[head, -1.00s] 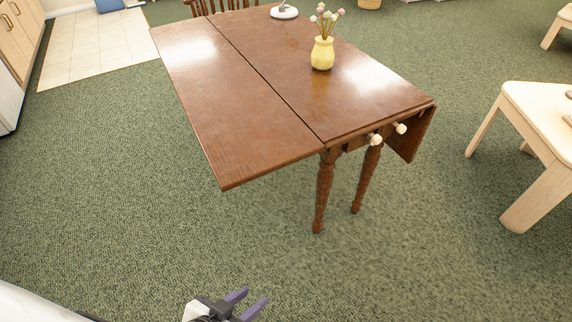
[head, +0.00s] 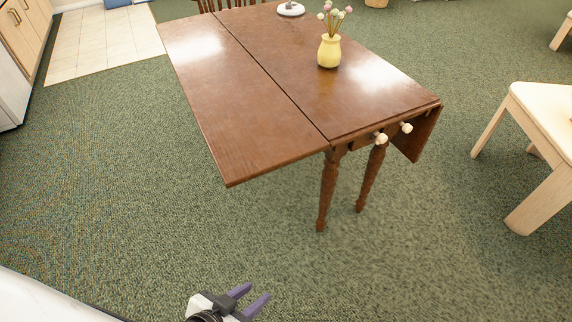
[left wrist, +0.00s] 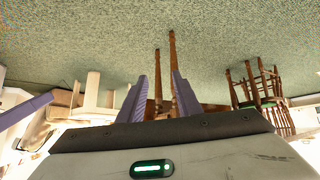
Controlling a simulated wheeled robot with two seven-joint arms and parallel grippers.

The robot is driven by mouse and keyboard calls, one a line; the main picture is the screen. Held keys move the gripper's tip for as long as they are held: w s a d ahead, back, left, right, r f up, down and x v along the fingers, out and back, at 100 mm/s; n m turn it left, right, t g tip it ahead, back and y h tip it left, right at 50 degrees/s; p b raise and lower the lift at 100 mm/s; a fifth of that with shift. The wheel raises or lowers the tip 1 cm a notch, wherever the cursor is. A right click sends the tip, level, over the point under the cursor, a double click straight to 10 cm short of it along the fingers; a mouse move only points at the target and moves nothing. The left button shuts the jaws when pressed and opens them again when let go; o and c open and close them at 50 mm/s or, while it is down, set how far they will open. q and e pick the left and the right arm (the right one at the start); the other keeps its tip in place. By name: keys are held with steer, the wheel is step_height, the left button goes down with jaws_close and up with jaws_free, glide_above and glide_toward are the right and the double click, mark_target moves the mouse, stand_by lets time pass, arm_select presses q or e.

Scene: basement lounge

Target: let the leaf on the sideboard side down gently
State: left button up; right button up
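The brown drop-leaf table (head: 350,95) stands on green carpet in the head view. Its left leaf (head: 235,115) is up and level with the top. The right leaf (head: 418,135) hangs down. My left gripper (head: 254,297) is low at the bottom of the head view, in front of the table and apart from it. Its purple fingers are spread with nothing between them. In the left wrist view the fingers (left wrist: 160,100) stand apart, with the table legs (left wrist: 172,65) beyond them. My right gripper is not clearly in view.
A yellow vase with flowers (head: 329,50) and a white round object (head: 291,9) stand on the tabletop. A pale wooden table (head: 540,105) is at the right. A wooden chair (head: 215,5) is behind the table. Carpet left of the table is clear.

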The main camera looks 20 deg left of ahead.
arm_select(q)
steer(key=shift+o, duration=0.5)
steer(key=shift+s+f, duration=0.2)
steer(key=n+t+y, duration=0.2)
steer(key=n+t, duration=0.7)
steer(key=n, duration=1.1)
glide_toward(251, 164)
steer(key=shift+w+f, duration=0.25)
steer(key=shift+f, duration=0.55)
steer(key=shift+w+a+r+y, duration=0.15)
steer(key=shift+w+y, duration=0.15)
steer(key=w, duration=0.9)
steer(key=shift+w, duration=0.35)
steer(key=shift+c, duration=0.4)
jaws_close()
